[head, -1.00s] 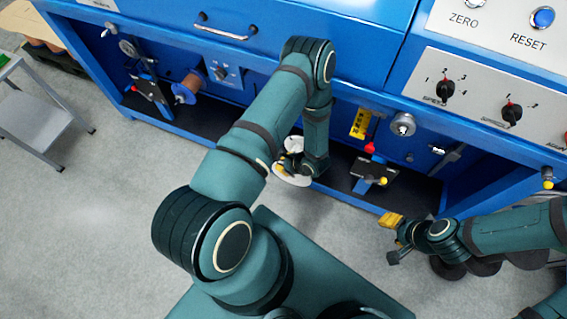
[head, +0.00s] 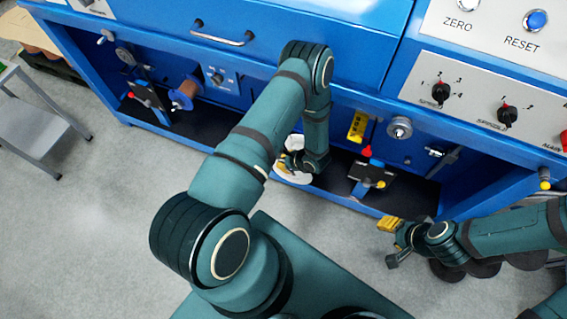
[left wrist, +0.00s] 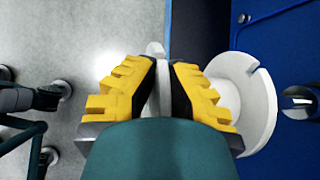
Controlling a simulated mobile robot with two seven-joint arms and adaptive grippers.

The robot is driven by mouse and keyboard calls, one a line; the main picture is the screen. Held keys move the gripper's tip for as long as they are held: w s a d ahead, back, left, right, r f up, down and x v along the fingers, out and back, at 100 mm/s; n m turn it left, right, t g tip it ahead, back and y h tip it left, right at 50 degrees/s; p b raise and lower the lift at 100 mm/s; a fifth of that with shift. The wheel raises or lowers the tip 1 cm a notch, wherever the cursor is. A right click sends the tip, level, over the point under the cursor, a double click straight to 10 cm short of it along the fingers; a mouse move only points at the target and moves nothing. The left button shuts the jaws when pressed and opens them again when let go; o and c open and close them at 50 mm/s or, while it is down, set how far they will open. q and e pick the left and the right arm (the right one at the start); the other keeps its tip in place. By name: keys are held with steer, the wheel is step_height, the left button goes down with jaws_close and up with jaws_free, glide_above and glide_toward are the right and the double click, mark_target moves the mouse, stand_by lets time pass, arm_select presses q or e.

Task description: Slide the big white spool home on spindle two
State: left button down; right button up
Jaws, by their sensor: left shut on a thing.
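The big white spool (head: 291,176) shows below the middle of the head view, at the machine's lower front edge, partly covered by my left gripper (head: 290,161). In the left wrist view the spool's wide notched flange (left wrist: 262,100) is right of the gripper (left wrist: 163,62), its yellow-padded fingers shut on a narrow white part of it. My left forearm hides what lies behind it, and I cannot tell whether the spool is on a spindle. My right gripper (head: 392,242) is empty, its fingers apart, at lower right in front of the machine.
A copper-coloured spool (head: 186,90) sits on the machine's left. A round metal hub (head: 399,128) and a black plate with a red-tipped lever (head: 367,152) are right of my left gripper. A grey stool (head: 35,120) stands far left. The floor between is clear.

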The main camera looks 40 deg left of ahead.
mark_target(299, 135)
arm_select(q)
steer(key=shift+w, duration=0.15)
stand_by(0.8)
steer(key=shift+w+a, duration=0.2)
steer(key=shift+w, duration=0.5)
steer(key=shift+w+a, duration=0.15)
steer(key=shift+w, duration=0.5)
steer(key=shift+w, duration=0.1)
steer(key=shift+w+a, duration=0.2)
steer(key=shift+w, duration=0.5)
steer(key=shift+w+a, duration=0.15)
steer(key=shift+w, duration=0.5)
steer(key=shift+w, duration=0.15)
stand_by(0.6)
steer(key=shift+w+a, duration=0.2)
steer(key=shift+w, duration=0.45)
steer(key=shift+w+a, duration=0.15)
steer(key=shift+w, duration=0.45)
steer(key=shift+w, duration=0.35)
stand_by(0.3)
steer(key=shift+w+a, duration=0.2)
steer(key=shift+w, duration=0.4)
steer(key=shift+w+a, duration=0.15)
steer(key=shift+w, duration=0.4)
steer(key=shift+r, duration=0.1)
stand_by(0.3)
